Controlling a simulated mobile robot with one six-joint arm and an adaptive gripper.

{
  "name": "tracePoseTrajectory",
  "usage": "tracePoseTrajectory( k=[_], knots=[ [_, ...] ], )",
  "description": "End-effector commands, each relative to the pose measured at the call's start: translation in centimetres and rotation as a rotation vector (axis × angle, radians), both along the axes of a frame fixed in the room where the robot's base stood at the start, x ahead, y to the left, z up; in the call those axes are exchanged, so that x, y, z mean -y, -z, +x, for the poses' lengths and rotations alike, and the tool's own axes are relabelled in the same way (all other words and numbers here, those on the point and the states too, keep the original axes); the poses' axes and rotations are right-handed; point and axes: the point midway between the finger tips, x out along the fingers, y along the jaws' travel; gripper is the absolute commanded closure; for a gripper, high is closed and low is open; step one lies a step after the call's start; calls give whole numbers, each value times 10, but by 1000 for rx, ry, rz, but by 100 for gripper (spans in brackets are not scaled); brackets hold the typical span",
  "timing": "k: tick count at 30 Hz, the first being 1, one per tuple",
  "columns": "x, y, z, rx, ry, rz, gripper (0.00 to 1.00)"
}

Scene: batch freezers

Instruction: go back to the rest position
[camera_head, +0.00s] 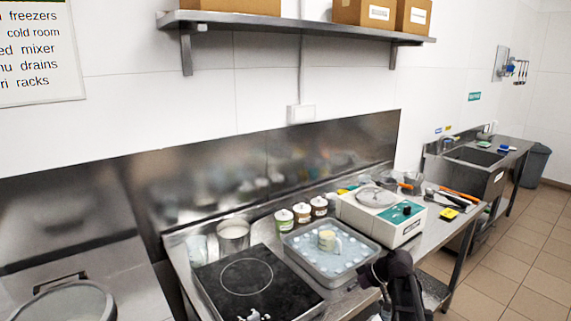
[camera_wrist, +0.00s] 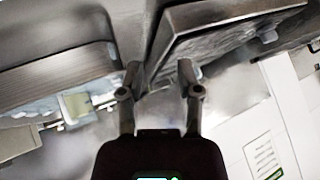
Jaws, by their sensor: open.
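My gripper (camera_wrist: 158,78) shows in the wrist view with its two fingers apart and nothing between them. In the head view my dark arm rises at the front edge of the worktop, just right of the tray (camera_head: 341,281); the fingers cannot be made out there. A pale cup (camera_head: 327,240) stands in the tray among small round pale items.
The black hob (camera_head: 247,278) lies left of the tray, with a steel pot (camera_head: 233,236) behind it. Several small jars (camera_head: 302,212) and a white-and-green scale (camera_head: 383,220) stand nearby. A shelf (camera_head: 300,25) with boxes hangs above. Tiled floor (camera_head: 520,245) is open on the right.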

Motion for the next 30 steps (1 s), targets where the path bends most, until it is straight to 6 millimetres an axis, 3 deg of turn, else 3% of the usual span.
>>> tracePoseTrajectory(
  k=[1,8,18,24,30],
  knots=[
    [-9,6,-17,-57,26,-36,55],
    [-26,32,-70,-289,210,-223,55],
    [-27,50,-139,-474,555,-500,55],
    [-23,51,-157,-498,683,-584,55],
    [-22,51,-159,-500,713,-601,55]
  ],
)
